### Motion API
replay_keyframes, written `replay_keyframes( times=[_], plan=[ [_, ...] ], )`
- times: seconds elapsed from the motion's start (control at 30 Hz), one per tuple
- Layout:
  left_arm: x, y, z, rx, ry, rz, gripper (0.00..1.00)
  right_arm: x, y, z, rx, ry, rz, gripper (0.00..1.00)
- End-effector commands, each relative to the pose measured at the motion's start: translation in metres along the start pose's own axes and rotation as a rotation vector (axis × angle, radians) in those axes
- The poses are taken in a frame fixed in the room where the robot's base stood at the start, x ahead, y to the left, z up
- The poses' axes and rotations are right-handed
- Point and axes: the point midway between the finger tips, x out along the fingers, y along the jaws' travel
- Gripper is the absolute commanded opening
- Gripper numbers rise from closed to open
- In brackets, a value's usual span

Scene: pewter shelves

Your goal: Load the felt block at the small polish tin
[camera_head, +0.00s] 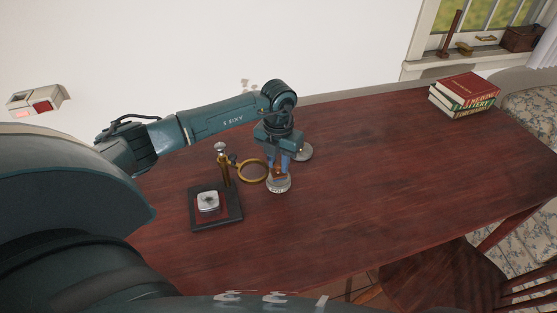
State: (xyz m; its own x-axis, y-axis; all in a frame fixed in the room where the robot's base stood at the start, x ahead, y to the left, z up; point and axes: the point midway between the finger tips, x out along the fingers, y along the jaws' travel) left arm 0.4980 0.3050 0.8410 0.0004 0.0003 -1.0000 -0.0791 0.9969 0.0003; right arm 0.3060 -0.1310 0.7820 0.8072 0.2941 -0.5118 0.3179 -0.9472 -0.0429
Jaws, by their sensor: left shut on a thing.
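My left gripper (277,169) points down over the table and is shut on a small brown-orange block (279,171), which looks like the felt block. The small polish tin (278,185), round with a pale label on its side, stands on the table right under the fingertips. The block is at the tin's open top; I cannot tell whether it touches what is inside. The fingers hide part of the block and the tin's far rim. My right gripper is not in view.
A grey round disc (305,153), perhaps a lid, lies just behind the tin. To the left is a dark stand (233,213) with a brass post, a ring magnifier (252,171) and a silver piece (208,201). Books (464,95) lie far right. The table's right side (390,170) is clear.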

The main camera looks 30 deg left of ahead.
Motion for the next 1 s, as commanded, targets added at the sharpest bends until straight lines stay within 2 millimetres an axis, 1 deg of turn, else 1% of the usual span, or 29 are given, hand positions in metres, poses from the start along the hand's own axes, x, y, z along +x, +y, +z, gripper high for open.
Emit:
replay_keyframes(
  times=[0.67, 1.0],
  plan=[
    [0.0089, -0.0001, 0.0, 0.0, 0.0, 0.0, 0.06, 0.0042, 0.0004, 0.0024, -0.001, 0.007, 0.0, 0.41],
    [0.0088, -0.0001, 0.0, 0.0, 0.0, 0.0, 0.06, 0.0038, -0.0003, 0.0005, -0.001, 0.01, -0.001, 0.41]
  ],
)
